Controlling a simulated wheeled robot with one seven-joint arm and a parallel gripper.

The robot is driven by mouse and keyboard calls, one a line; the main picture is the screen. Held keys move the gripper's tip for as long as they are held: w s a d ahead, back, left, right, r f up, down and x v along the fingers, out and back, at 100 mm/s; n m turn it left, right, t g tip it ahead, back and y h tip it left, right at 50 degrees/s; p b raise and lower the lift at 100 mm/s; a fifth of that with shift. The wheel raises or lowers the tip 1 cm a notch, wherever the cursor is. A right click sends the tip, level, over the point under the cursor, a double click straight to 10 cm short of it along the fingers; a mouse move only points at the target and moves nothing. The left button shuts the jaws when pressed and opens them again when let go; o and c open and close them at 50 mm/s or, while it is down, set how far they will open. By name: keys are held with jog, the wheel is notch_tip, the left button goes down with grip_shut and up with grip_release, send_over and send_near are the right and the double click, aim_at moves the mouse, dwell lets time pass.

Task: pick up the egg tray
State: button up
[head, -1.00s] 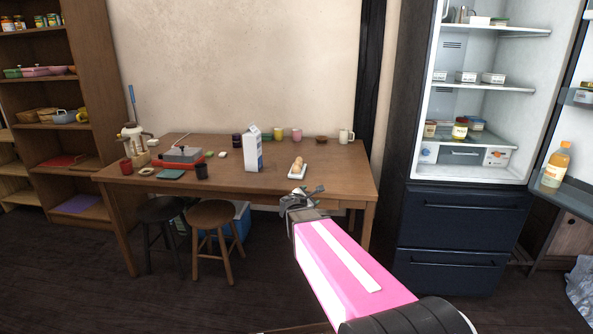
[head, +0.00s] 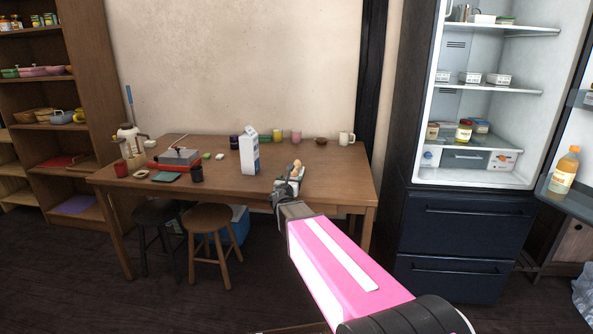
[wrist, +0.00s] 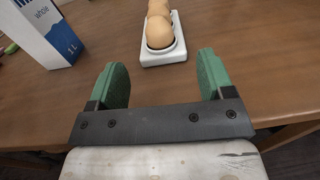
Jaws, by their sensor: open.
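The egg tray (head: 303,174) is a small white holder with brown eggs in a row, on the wooden table near its front edge. In the wrist view the egg tray (wrist: 176,55) lies straight ahead, past my fingertips and between their lines. My gripper (wrist: 160,68) is open, with green pads apart and nothing between them. In the head view my gripper (head: 284,190) is at the table's front edge, overlapping the near part of the tray. The tray's far end is cut off in the wrist view.
A milk carton (head: 249,152) stands left of the tray, also in the wrist view (wrist: 45,30). Cups and jars line the table's (head: 335,178) back. Two stools (head: 209,220) stand in front at left. The open fridge (head: 485,100) is at right.

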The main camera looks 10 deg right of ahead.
aim_at(291, 174)
jog(key=shift+w, duration=0.55)
jog(key=x, duration=0.4)
jog(key=shift+w, duration=0.3)
jog(key=shift+r+x, duration=0.15)
jog(key=shift+x, duration=1.35)
jog(key=shift+r+x, duration=0.15)
jog(key=shift+x, duration=1.3)
jog(key=shift+s+d, duration=0.1)
jog(key=c, duration=1.1)
jog(key=shift+c, duration=0.2)
jog(key=shift+r, duration=0.15)
